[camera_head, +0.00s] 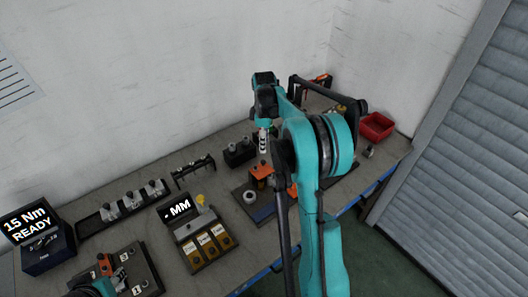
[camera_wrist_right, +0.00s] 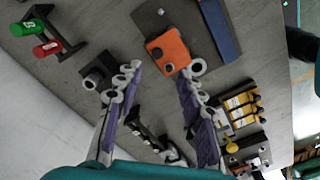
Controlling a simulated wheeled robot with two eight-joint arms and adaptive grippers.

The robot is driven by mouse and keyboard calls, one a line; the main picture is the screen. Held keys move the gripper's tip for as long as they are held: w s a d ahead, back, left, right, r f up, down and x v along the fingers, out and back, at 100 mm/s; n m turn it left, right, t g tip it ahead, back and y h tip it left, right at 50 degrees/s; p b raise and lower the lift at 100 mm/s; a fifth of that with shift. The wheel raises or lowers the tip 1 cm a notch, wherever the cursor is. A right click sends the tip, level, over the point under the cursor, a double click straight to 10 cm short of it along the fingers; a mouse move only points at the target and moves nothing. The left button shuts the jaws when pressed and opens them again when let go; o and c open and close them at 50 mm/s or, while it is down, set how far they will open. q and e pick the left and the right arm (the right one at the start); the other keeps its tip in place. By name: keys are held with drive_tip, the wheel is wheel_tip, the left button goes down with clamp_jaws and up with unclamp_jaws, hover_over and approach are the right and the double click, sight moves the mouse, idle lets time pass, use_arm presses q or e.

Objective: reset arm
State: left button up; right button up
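My right gripper (camera_head: 263,143) points down over the middle of the table in the head view, below the teal right arm. In the right wrist view its two purple-padded fingers (camera_wrist_right: 160,76) stand wide apart with nothing held between them. An orange block on a dark plate (camera_wrist_right: 168,50) shows beyond the fingertips; the orange block also shows in the head view (camera_head: 261,171), just below the gripper. Of my left arm only a small teal part shows at the lower left edge of the head view; its fingers cannot be made out.
A red bin (camera_head: 376,126) stands at the back right. A labelled tray with yellow compartments (camera_head: 208,240) and a rack of metal parts (camera_head: 122,205) lie on the left. A "15 Nm READY" display (camera_head: 30,224) is at the far left. A wall rises behind the table.

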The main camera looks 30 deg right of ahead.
drive_tip(key=shift+r, duration=1.15)
drive_tip(key=s+a+r+m+t+b, duration=0.3)
drive_tip(key=s+a+r+m+b, duration=0.1)
drive_tip(key=s+a, duration=0.8)
drive_tip(key=s+a+f+m+t+b, duration=0.2)
drive_tip(key=s+a+f+m, duration=0.1)
drive_tip(key=s+a, duration=0.2)
drive_tip(key=s+a+f+m+t+b, duration=0.1)
drive_tip(key=s+a+f+m+t, duration=0.1)
drive_tip(key=s+a+f, duration=0.2)
drive_tip(key=s+a, duration=0.1)
drive_tip(key=s, duration=0.2)
drive_tip(key=shift+s+f+m+b, duration=0.25)
drive_tip(key=shift+f+m+b, duration=0.05)
drive_tip(key=shift+m+b, duration=0.1)
idle(1.1)
